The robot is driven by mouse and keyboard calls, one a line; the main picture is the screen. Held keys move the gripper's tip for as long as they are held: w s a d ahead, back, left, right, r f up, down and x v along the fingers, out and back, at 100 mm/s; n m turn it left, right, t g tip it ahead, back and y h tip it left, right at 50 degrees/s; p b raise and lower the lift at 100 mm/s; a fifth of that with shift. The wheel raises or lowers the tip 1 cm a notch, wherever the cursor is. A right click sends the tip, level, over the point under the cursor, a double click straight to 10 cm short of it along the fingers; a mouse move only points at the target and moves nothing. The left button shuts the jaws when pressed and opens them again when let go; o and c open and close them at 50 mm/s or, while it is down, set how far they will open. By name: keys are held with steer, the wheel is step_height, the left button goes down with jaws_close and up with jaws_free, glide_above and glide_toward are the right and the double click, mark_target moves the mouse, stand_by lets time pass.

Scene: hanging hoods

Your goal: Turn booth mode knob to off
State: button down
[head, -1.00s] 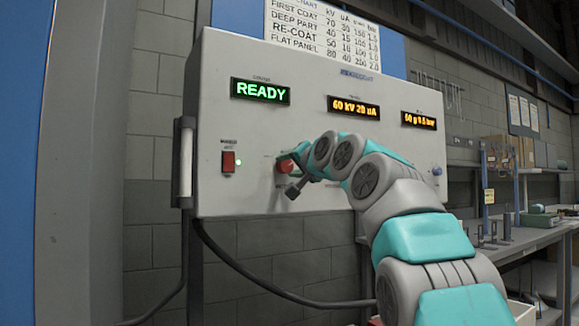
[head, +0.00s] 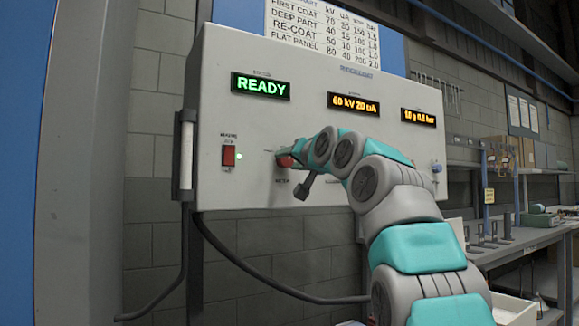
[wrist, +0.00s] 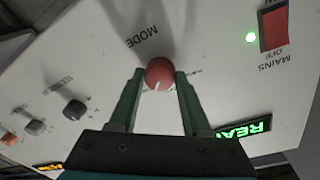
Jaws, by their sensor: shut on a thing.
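The booth mode knob is a red round knob (wrist: 159,74) on the light grey control panel, beside the word MODE in the wrist view. It also shows in the head view (head: 283,161), partly hidden by my gripper. A short white mark on its face points toward the bottom of the wrist view, between the fingers. My gripper (wrist: 159,78) is shut on the knob, one green finger on each side. In the head view my gripper (head: 292,162) reaches the panel from the right. The knob's position labels are hidden or too small to read.
The panel (head: 237,200) carries a green READY display (head: 260,86), two amber displays and a red mains switch (head: 228,156) with a lit green lamp. Dark knobs (wrist: 75,110) sit further along the panel. A door handle (head: 186,160) stands at its left edge; a workbench is at right.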

steer(key=shift+n, duration=0.5)
steer(key=shift+w+d+n+b, duration=0.15)
steer(key=shift+n+b, duration=0.15)
steer(key=shift+n, duration=1.7)
steer(key=shift+n+y+p, duration=0.3)
steer(key=shift+n+p, duration=0.25)
steer(key=shift+n, duration=1.35)
steer(key=shift+c, duration=1.8)
jaws_free()
